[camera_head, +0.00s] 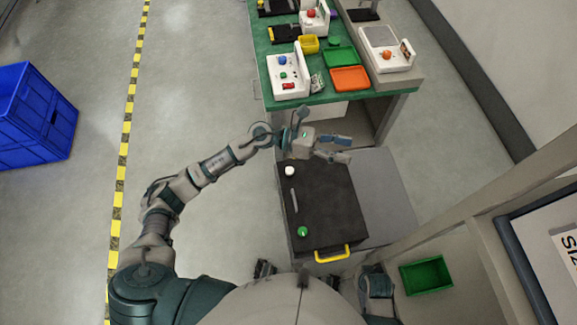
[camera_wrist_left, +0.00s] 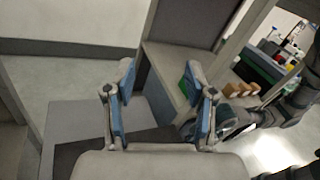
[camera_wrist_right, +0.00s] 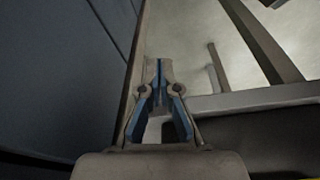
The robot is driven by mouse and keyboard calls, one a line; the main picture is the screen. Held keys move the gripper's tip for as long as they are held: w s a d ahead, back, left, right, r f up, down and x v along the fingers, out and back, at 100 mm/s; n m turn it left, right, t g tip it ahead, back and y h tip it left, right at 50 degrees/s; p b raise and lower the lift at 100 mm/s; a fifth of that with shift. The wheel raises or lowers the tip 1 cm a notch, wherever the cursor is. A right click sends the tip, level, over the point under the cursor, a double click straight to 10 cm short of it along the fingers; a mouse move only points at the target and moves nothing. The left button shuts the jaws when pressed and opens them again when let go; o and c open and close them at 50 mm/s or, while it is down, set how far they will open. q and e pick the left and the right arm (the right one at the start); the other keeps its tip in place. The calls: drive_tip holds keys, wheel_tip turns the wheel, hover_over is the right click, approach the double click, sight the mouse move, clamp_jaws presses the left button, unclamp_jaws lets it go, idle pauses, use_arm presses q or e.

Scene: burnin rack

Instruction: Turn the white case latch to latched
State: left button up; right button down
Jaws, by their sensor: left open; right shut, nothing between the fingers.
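A black case (camera_head: 330,198) lies on a grey surface in the head view. A small white round latch (camera_head: 290,171) sits near its far left corner; its turn position is too small to read. A green round latch (camera_head: 302,231) sits near the near left corner, and a slim grey bar (camera_head: 293,199) lies between them. My left gripper (camera_head: 347,148) is open and empty beyond the case's far edge, right of the white latch and apart from it. It shows open in the left wrist view (camera_wrist_left: 168,82). My right gripper (camera_wrist_right: 160,68) is shut and empty in the right wrist view.
A green-topped bench (camera_head: 262,70) with devices and an orange tray (camera_head: 350,78) stands beyond the case. A yellow handle (camera_head: 333,254) is on the case's near side. A green bin (camera_head: 426,275) is at right, by a rack frame (camera_head: 480,235). A blue crate (camera_head: 35,115) is far left.

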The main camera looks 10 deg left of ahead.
use_arm(q)
drive_tip(key=w+a+f+m+g+y, duration=0.2)
drive_tip(key=a+f+m+y, duration=0.3)
drive_tip(key=y, duration=0.1)
drive_tip(key=m+y, duration=0.3)
drive_tip(key=y, duration=0.5)
approach(289, 169)
drive_tip(key=b+x, duration=0.1)
drive_tip(key=x, duration=0.7)
drive_tip(key=shift+s, duration=0.1)
drive_tip(key=shift+d+f, duration=0.15)
drive_tip(key=shift+f, duration=0.25)
use_arm(e)
drive_tip(key=shift+f, duration=0.35)
use_arm(q)
drive_tip(key=shift+c, duration=0.2)
use_arm(e)
drive_tip(key=shift+s, duration=0.25)
use_arm(q)
clamp_jaws()
